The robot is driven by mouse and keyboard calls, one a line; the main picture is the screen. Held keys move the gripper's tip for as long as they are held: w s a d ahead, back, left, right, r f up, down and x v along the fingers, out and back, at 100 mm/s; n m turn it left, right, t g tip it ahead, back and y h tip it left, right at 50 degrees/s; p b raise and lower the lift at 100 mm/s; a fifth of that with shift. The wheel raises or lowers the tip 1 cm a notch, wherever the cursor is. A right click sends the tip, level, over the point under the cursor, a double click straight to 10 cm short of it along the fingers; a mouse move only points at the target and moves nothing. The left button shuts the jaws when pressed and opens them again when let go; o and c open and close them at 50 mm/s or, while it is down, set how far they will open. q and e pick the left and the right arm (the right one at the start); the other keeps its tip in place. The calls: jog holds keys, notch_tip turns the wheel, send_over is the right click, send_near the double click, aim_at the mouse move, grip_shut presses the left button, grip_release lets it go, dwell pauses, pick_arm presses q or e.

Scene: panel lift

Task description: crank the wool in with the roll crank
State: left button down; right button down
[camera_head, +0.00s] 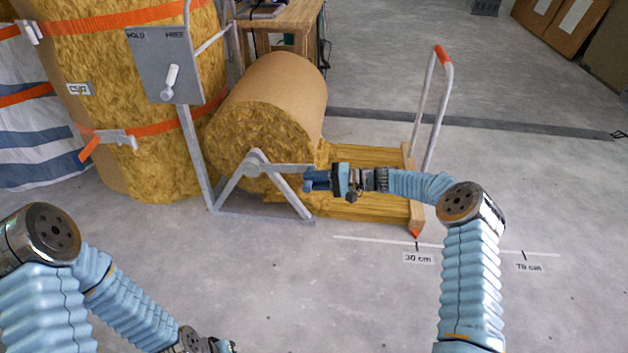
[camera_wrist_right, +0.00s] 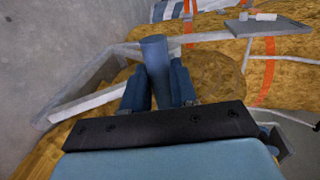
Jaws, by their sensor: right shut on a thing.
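The wool roll (camera_head: 270,110), wrapped in brown paper, sits on a grey metal stand (camera_head: 212,200). A strip of yellow wool (camera_head: 375,200) lies unrolled from it to the right, ending at a wooden bar (camera_head: 413,185). The roll crank (camera_head: 285,168) is a grey arm from the hub, pointing right. My right gripper (camera_head: 315,181) is shut on the crank's handle; in the right wrist view the blue handle (camera_wrist_right: 155,60) stands between the fingers. My left arm is low at the left, and its fingers are not clearly visible.
A grey panel (camera_head: 165,65) with a white lever stands left of the roll. A floor scale (camera_head: 450,246) shows 30 cm and 70 cm marks, with a red pointer (camera_head: 416,234) near 30 cm. A red-gripped handle frame (camera_head: 440,60) rises behind the bar. The front floor is clear.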

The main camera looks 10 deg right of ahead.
jog(key=c, duration=1)
grip_release()
jog(key=shift+s+f, duration=0.1)
jog(key=shift+f, duration=0.55)
jog(key=shift+o, duration=0.5)
jog(key=shift+r, duration=0.2)
jog(key=p+v, duration=0.2)
jog(key=v, duration=1.1)
jog(key=shift+d, duration=0.35)
jog(key=shift+r, duration=0.1)
